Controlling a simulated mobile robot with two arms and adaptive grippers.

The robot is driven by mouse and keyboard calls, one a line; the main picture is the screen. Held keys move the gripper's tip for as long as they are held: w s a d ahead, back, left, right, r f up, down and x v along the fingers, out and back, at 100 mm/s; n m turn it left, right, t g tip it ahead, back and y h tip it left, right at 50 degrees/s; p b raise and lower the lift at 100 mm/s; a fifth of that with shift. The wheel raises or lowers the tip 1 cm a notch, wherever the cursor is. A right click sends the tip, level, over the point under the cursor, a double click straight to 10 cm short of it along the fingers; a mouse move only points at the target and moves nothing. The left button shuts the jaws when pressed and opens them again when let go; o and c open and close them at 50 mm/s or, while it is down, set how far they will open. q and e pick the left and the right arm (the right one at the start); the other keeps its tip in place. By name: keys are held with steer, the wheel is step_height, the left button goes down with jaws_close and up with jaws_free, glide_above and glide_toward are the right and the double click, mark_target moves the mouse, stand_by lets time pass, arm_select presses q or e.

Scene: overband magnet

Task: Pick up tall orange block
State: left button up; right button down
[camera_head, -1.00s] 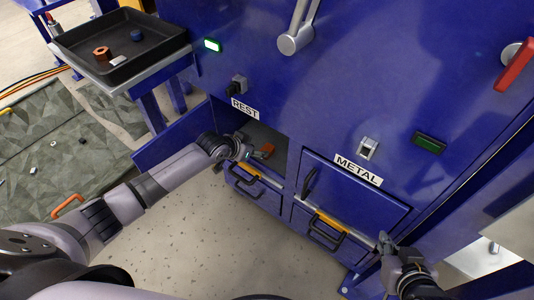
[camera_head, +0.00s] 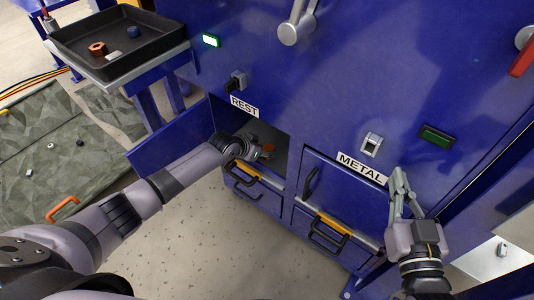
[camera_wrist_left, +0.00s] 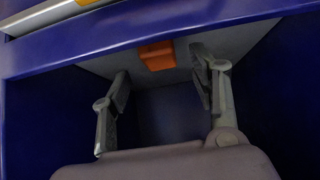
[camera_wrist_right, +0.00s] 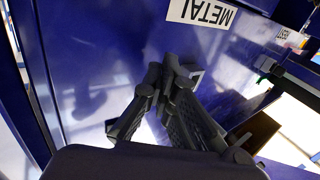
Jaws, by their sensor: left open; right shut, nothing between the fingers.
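The orange block (camera_wrist_left: 157,55) lies inside the open REST compartment, on its grey floor. It also shows small in the head view (camera_head: 268,149). My left gripper (camera_wrist_left: 165,85) reaches into this compartment and is open, with the block beyond and between its spread fingers, not touching it as far as I can see. In the head view the left gripper is mostly hidden by the compartment edge and my wrist. My right gripper (camera_head: 398,180) is shut and empty in front of the METAL door, near its label; its closed fingers also show in the right wrist view (camera_wrist_right: 165,75).
The REST door (camera_head: 180,142) stands open to the left. The METAL door (camera_head: 345,205) is shut, with drawers below. A black tray (camera_head: 120,65) with several small parts stands at the upper left. Open floor lies in front of the cabinet.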

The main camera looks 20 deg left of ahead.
mark_target(266, 149)
arm_select(q)
steer(key=b+x, duration=0.2)
steer(key=x, duration=0.1)
steer(key=shift+f, duration=0.2)
steer(key=shift+w+f, duration=0.1)
steer(key=shift+w, duration=0.05)
arm_select(e)
step_height(266, 149, up, 10)
steer(key=s+t+y, duration=0.2)
steer(key=t, duration=0.4)
steer(key=shift+s+a+f, duration=0.2)
steer(key=shift+s+a, duration=0.15)
arm_select(q)
steer(key=c, duration=0.9)
